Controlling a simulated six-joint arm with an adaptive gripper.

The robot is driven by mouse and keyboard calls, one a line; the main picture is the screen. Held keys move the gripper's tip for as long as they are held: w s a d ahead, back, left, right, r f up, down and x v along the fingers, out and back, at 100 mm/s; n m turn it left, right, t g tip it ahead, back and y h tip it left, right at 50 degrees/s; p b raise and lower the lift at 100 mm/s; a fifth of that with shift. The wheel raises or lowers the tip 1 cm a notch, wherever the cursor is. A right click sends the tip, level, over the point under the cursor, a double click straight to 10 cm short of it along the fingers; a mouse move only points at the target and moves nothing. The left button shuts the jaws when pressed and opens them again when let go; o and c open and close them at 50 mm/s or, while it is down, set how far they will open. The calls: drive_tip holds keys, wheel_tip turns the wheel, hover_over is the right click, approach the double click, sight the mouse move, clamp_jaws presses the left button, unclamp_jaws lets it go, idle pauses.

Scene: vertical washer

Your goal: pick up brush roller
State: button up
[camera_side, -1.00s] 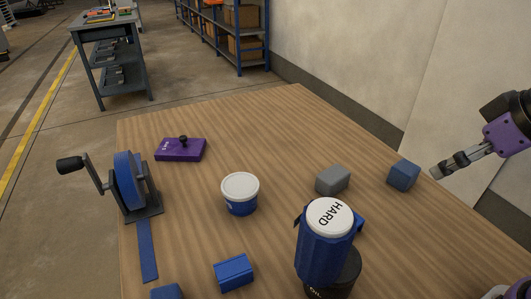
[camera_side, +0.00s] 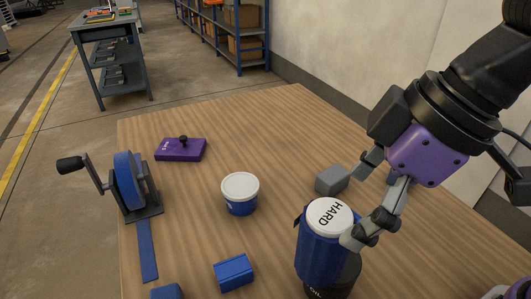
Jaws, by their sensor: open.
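A blue upright cylinder with a white cap marked HARD (camera_side: 322,250) stands at the front right of the table; it looks like the brush roller, though its side bears no readable name. A black round base or can (camera_side: 345,278) with partly readable lettering shows behind and below it; I cannot tell whether they touch. My gripper (camera_side: 360,202) is open and empty, just right of and above the cylinder. Its near finger overlaps the right edge of the white cap in the picture; contact cannot be told. Its far finger is by the grey block.
A grey block (camera_side: 331,180) is behind the cylinder, and a blue block behind my gripper is mostly hidden. A white-lidded blue tub (camera_side: 240,205), a blue block (camera_side: 234,272), a purple plate (camera_side: 180,149) and a crank device (camera_side: 131,185) stand left.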

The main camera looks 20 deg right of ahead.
sight(353, 206)
drive_tip(key=x, duration=0.7)
drive_tip(key=shift+w+r, duration=0.2)
drive_tip(key=shift+w, duration=0.1)
drive_tip(key=c, duration=1.3)
wheel_tip(353, 206, up, 9)
drive_tip(key=shift+f, duration=0.2)
drive_tip(key=d+r+m, duration=0.1)
drive_tip(key=m, duration=0.1)
drive_tip(key=shift+d+r+m+t+h, duration=0.3)
drive_tip(key=shift+d+r+t+h, duration=0.05)
drive_tip(key=shift+r+t+h, duration=0.05)
drive_tip(key=shift+d+m, duration=0.35)
drive_tip(key=shift+m, duration=0.15)
drive_tip(key=shift+d+f+m, duration=0.15)
drive_tip(key=shift+d+m, duration=0.15)
drive_tip(key=shift+h, duration=0.3)
wheel_tip(353, 206, down, 10)
drive_tip(key=shift+d+r, duration=0.1)
drive_tip(key=shift+r, duration=0.05)
